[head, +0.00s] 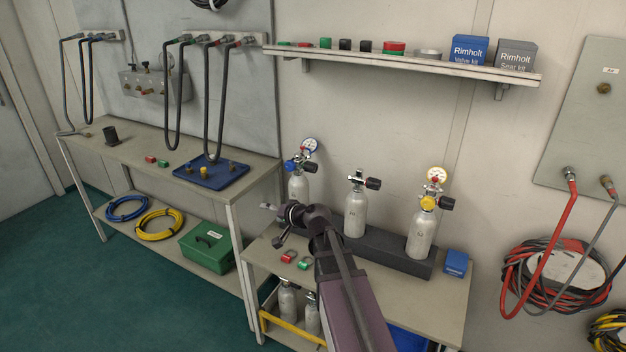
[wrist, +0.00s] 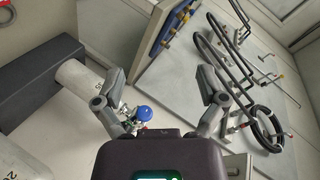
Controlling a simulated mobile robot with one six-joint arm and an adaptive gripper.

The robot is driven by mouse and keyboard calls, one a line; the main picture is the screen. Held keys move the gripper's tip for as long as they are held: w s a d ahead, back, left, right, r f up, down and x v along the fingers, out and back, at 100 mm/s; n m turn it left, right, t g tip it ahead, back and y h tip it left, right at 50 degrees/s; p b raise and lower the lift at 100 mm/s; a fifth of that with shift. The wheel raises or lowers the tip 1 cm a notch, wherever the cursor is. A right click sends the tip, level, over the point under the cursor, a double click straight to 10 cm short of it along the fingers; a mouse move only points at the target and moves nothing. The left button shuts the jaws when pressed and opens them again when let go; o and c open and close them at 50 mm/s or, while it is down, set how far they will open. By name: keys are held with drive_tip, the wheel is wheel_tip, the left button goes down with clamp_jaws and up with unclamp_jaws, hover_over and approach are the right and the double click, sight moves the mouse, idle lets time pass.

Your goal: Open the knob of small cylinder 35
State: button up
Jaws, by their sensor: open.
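Three small silver cylinders stand in a dark rack (head: 385,250) on the right-hand bench. The left cylinder (head: 299,188) has a blue valve fitting and a gauge, the middle one (head: 355,212) a black knob, and the right one (head: 422,232) a yellow fitting and a gauge. Their numbers are too small to read in the head view. My gripper (head: 270,223) is open and empty, in front of the left cylinder. In the wrist view, a cylinder (wrist: 75,75) with a partly hidden label and a blue knob (wrist: 142,114) show by the left finger of my gripper (wrist: 163,82).
A blue box (head: 456,262) stands right of the rack. Red and green shackle-like pieces (head: 289,257) lie on the bench front. More cylinders (head: 288,300) stand below. A shelf (head: 400,65) hangs above. Hoses hang over the left bench (head: 130,150).

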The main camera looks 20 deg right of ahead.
drive_tip(key=w+d+m+t+h+b, duration=0.35)
drive_tip(key=w+d+m, duration=0.2)
drive_tip(key=d, duration=0.45)
drive_tip(key=m+t+h+b, duration=0.3)
drive_tip(key=m+h, duration=0.2)
drive_tip(key=m, duration=0.2)
approach(315, 170)
drive_tip(key=s, duration=0.3)
drive_tip(key=shift+w+a+r+g, duration=0.2)
drive_tip(key=shift+r+g, duration=0.05)
drive_tip(key=shift+w, duration=0.1)
drive_tip(key=w, duration=0.4)
drive_tip(key=w+d, duration=0.1)
drive_tip(key=w, duration=0.8)
drive_tip(key=shift+w+d+r, duration=0.15)
drive_tip(key=shift+w+d, duration=0.1)
drive_tip(key=shift+d, duration=0.1)
drive_tip(key=c, duration=1.2)
